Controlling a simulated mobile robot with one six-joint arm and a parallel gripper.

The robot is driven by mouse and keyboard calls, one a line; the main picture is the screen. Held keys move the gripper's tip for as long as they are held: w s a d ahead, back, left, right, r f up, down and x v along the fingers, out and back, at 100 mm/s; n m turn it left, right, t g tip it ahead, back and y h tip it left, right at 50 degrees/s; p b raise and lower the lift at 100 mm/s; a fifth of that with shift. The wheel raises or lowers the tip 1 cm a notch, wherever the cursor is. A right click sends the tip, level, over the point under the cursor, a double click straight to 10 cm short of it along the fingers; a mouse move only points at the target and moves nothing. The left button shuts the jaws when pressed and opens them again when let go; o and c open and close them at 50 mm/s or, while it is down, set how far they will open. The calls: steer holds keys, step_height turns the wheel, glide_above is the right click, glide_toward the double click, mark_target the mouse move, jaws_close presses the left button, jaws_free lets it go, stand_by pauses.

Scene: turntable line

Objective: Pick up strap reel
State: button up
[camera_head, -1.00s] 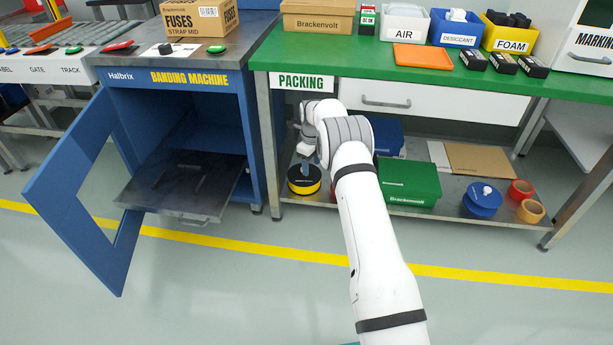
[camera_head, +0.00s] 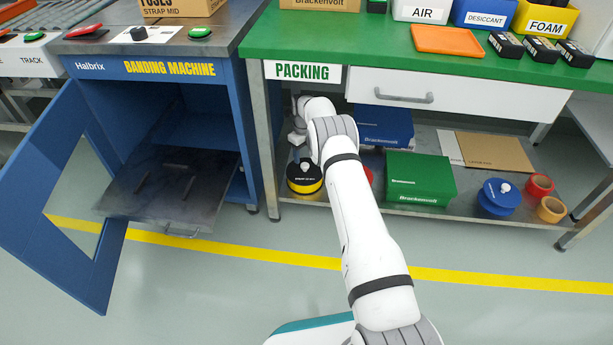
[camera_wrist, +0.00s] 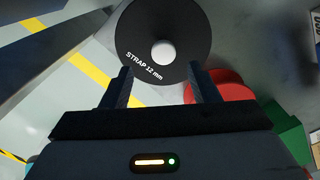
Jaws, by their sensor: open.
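The strap reel is a black disc with a yellow band and a pale knob on top. In the head view the reel (camera_head: 304,184) sits at the left end of the shelf under the packing bench. In the wrist view the reel (camera_wrist: 185,22) shows its black top, its round knob and the words "STRAP 12 mm". My gripper (camera_wrist: 160,75) is open, its two fingers pointing at the reel, with the knob lying between their lines just beyond the tips. Nothing is held. In the head view my arm's end partly hides the area above the reel.
A red roll (camera_wrist: 222,85) lies close beside the reel, near my right finger. The green box (camera_head: 420,178), blue box (camera_head: 385,125) and blue reel (camera_head: 498,198) share the shelf (camera_head: 470,215). The bench's left leg (camera_head: 266,150) stands close left. The banding machine door (camera_head: 60,200) hangs open.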

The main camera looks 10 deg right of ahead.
mark_target(305, 164)
steer(key=f+b, duration=0.1)
steer(key=f, duration=0.4)
steer(key=shift+w+d+b, duration=0.2)
steer(key=shift+b, duration=0.15)
steer(key=shift+r, duration=0.1)
jaws_close()
steer(key=shift+r, duration=0.1)
stand_by(0.8)
